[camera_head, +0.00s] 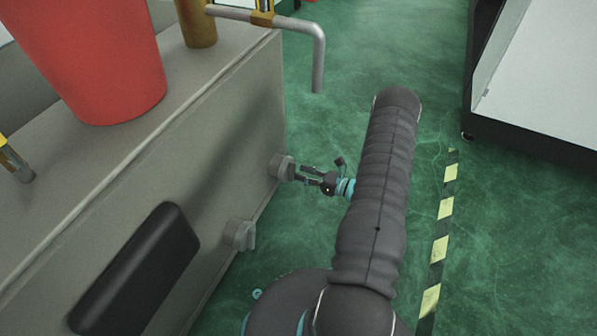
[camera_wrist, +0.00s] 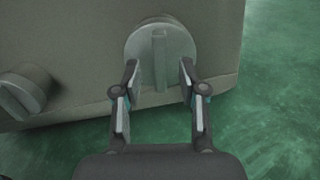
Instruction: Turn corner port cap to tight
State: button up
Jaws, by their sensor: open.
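The corner port cap is a round grey cap (camera_head: 281,167) on the side of the grey casting, near its far corner. In the wrist view the cap (camera_wrist: 160,45) shows a raised upright bar across its face. My gripper (camera_head: 307,173) is in front of this cap, with its fingers pointing at it. In the wrist view my gripper (camera_wrist: 158,75) is open, with one finger on each side of the bar's lower part. I cannot tell whether either finger touches the bar. A second, similar cap (camera_head: 240,235) is nearer on the same side; its bar is tilted in the wrist view (camera_wrist: 22,92).
The grey casting (camera_head: 225,130) carries a red cylinder (camera_head: 95,55) on top and a black pad (camera_head: 140,270) on its side. A bent grey pipe (camera_head: 290,24) sticks out above the floor. Green floor (camera_head: 520,240) is open at right, with a striped line (camera_head: 441,240).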

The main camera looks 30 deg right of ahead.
jog(key=shift+x, duration=1.1)
grip_shut()
jog(key=shift+w+d+f+m, duration=0.1)
jog(key=shift+f+m, duration=0.05)
jog(key=shift+m, duration=2.35)
jog(key=shift+w+d+f+m, duration=0.1)
jog(key=shift+m, duration=2.4)
jog(key=shift+w+d+f+m, duration=0.1)
jog(key=shift+f+m, duration=0.05)
jog(key=shift+m, duration=2.35)
